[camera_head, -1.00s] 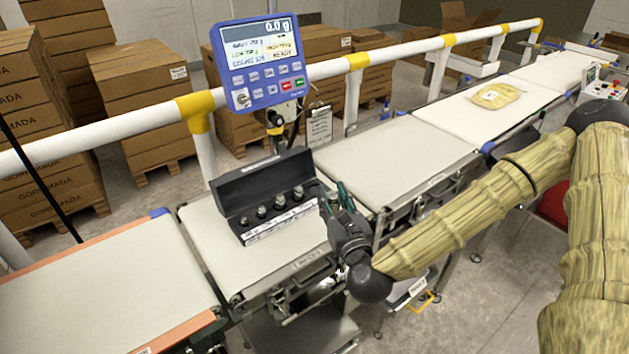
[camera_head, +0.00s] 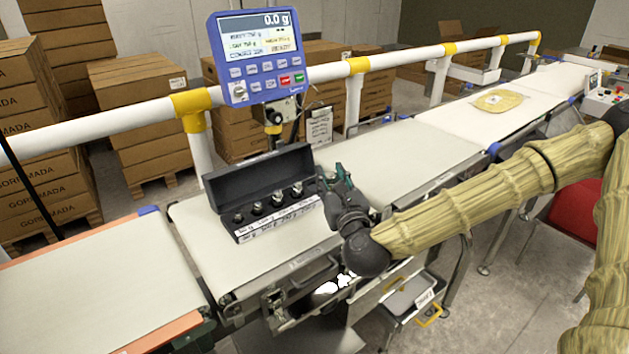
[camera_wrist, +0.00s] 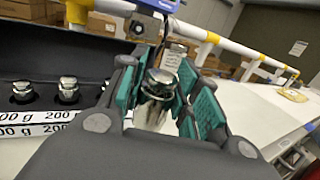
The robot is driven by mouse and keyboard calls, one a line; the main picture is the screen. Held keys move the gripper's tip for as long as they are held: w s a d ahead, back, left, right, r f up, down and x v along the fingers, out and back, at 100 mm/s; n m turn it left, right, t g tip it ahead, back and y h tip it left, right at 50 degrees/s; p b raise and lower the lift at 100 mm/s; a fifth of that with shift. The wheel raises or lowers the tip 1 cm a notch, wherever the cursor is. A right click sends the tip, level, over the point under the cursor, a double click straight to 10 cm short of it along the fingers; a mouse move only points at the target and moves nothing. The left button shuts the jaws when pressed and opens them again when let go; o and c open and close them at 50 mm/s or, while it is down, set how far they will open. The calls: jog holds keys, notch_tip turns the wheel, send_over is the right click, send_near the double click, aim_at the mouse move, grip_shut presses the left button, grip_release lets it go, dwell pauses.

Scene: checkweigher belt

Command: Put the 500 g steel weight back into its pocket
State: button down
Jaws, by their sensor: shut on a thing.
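The open black weight case (camera_head: 240,190) stands on the weighing belt with its lid raised. Several steel knobbed weights (camera_head: 277,200) stand in a row in it, behind a white label strip. My gripper (camera_head: 333,178) is just beyond the case's right end. In the wrist view its green-padded fingers (camera_wrist: 157,95) are shut on a shiny steel weight (camera_wrist: 155,100), held roughly upright. The held weight carries no readable marking and is hidden in the head view. The case also shows at the left of the wrist view (camera_wrist: 40,62), with a "200 g" label; its right part is hidden behind my gripper.
The blue weighing display (camera_head: 258,58) reads 0.0 g above the case. A white rail (camera_head: 330,69) runs behind the belts. A yellowish package (camera_head: 498,101) lies on the far belt. The belt right of my gripper (camera_head: 400,155) is clear.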

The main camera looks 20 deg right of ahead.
jog(key=w, duration=0.3)
jog(key=w+p, duration=0.1)
jog(key=w, duration=0.5)
jog(key=shift+w+a+f, duration=0.2)
jog(key=shift+w+f, duration=0.05)
jog(key=shift+f, duration=0.05)
jog(key=shift+w+f, duration=0.15)
jog(key=shift+f, duration=0.1)
jog(key=shift+f+p, duration=0.45)
jog(key=shift+f, duration=1.1)
jog(key=shift+f, duration=0.2)
jog(key=c, duration=1.3)
grip_release()
jog(key=shift+r, duration=0.1)
